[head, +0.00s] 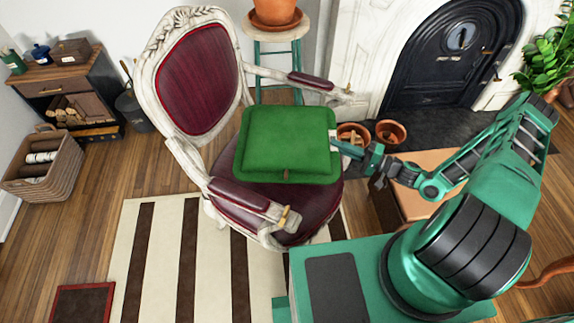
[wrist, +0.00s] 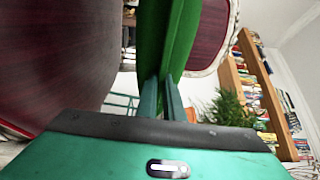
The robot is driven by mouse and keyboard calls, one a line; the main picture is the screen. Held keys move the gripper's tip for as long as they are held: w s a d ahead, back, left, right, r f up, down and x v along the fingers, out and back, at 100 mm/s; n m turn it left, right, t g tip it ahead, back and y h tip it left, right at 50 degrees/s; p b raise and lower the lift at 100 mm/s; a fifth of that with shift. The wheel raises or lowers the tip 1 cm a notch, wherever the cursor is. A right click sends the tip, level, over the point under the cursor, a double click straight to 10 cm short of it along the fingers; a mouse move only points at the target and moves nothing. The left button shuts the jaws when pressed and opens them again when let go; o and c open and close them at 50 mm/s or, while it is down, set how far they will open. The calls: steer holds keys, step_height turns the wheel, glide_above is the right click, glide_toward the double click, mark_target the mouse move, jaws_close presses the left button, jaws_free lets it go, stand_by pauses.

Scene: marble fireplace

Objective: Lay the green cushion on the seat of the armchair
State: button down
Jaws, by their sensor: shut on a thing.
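The green cushion (head: 287,143) is square and flat, with a small brown tab on its near edge. In the head view it is over the seat (head: 250,205) of the white-framed armchair with dark red upholstery. My gripper (head: 338,146) is shut on the cushion's right edge. In the wrist view the fingers (wrist: 160,95) pinch the cushion (wrist: 172,40), which shows edge-on, with the dark red seat (wrist: 60,65) to its left. A gap shows there between cushion and seat. The cushion hides much of the seat in the head view.
The armrests (head: 240,195) and (head: 310,80) flank the seat, and the backrest (head: 198,80) rises behind it. A stool (head: 275,50) with a terracotta pot stands behind the chair. A low wooden box-like piece (head: 425,165) stands right of the chair under my arm. Striped rug lies at front left.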

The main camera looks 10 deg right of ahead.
step_height(320, 180, down, 11)
steer(key=shift+r, duration=0.2)
stand_by(0.4)
steer(key=c, duration=1.9)
jaws_free()
steer(key=shift+f, duration=0.15)
